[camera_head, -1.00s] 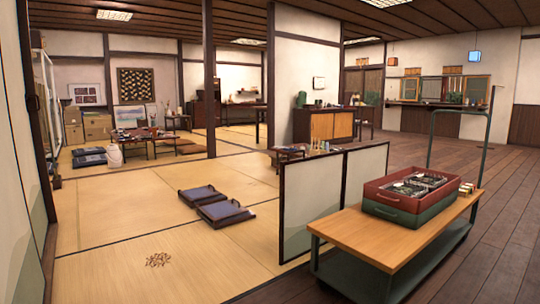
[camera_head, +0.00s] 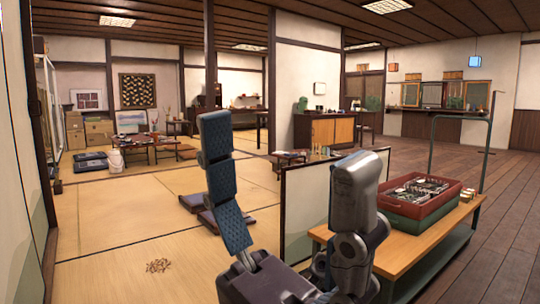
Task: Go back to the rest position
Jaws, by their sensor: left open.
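My left gripper (camera_head: 286,138) stands large in the foreground, low centre, with its fingers pointing up. One finger with a dark blue textured pad is on the left and a grey finger is on the right. The fingers are wide apart and I see nothing held between them. It blocks part of the low partition screen (camera_head: 305,187) and part of the floor cushions (camera_head: 199,201) behind it. My right gripper is not in view.
A wooden-topped cart (camera_head: 403,252) stands at right with a red crate (camera_head: 424,207) stacked on a green one. A small brown scatter (camera_head: 159,266) lies on the tatami (camera_head: 110,225) at left. Wooden floor (camera_head: 510,190) is clear at far right.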

